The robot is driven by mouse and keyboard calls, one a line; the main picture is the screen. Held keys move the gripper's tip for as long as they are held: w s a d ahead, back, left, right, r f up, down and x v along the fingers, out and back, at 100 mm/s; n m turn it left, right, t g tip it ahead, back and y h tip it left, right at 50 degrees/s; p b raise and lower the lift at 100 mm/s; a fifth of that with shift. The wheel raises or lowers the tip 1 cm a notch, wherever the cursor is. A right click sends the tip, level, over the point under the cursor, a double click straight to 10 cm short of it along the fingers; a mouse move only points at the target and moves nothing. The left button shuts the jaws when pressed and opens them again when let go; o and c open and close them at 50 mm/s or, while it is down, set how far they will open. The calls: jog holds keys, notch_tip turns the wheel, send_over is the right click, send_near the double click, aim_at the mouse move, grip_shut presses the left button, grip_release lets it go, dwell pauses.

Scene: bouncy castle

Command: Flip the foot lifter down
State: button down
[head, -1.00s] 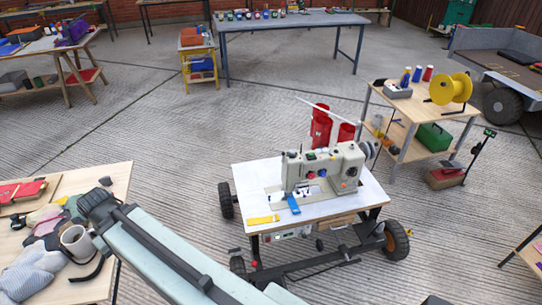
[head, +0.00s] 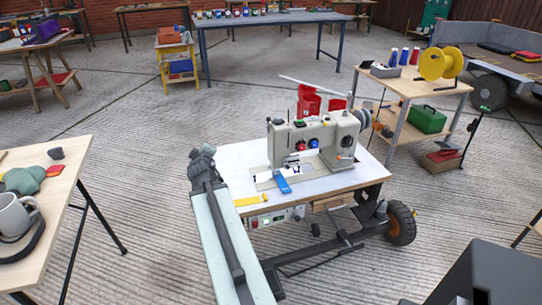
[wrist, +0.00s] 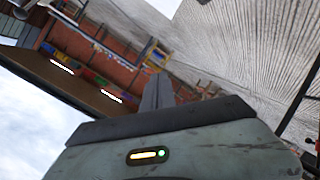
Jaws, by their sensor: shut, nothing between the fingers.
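The cream sewing machine (head: 315,142) stands on a white-topped wheeled table (head: 235,155) in the head view. Red and blue round parts show on its front. A foot lifter cannot be made out at this size. A blue piece (head: 282,184) lies at the front of the machine bed. My arm rises from the bottom of the head view, its dark upper end overlapping the table's left edge. My gripper (wrist: 158,93) is shut and empty in the wrist view, away from the machine, which is not clearly visible there.
A yellow piece (head: 250,200) lies on the table's front left. Red containers (head: 309,103) show behind the machine. A side bench (head: 413,88) holds a yellow spool (head: 434,64) at the right. A worktable (head: 45,205) with a mug (head: 15,214) is at the left. Open concrete floor lies between.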

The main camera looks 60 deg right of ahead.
jog(key=s+d+f+n+t+h+b, duration=0.15)
jog(key=s+d+f+h+b, duration=0.25)
jog(key=s+d+b, duration=0.6)
jog(key=s+d+n+t+h+b, duration=0.1)
jog(key=s+d+n+t+b, duration=0.1)
jog(key=s, duration=0.4)
jog(key=s+d+n+t+h+b, duration=0.2)
jog(key=s+d+n+b, duration=0.1)
jog(key=s, duration=0.4)
jog(key=d+b, duration=0.1)
jog(key=b, duration=0.1)
jog(key=shift+n+b, duration=0.35)
jog(key=shift+b, duration=0.05)
jog(key=shift+w+d, duration=0.1)
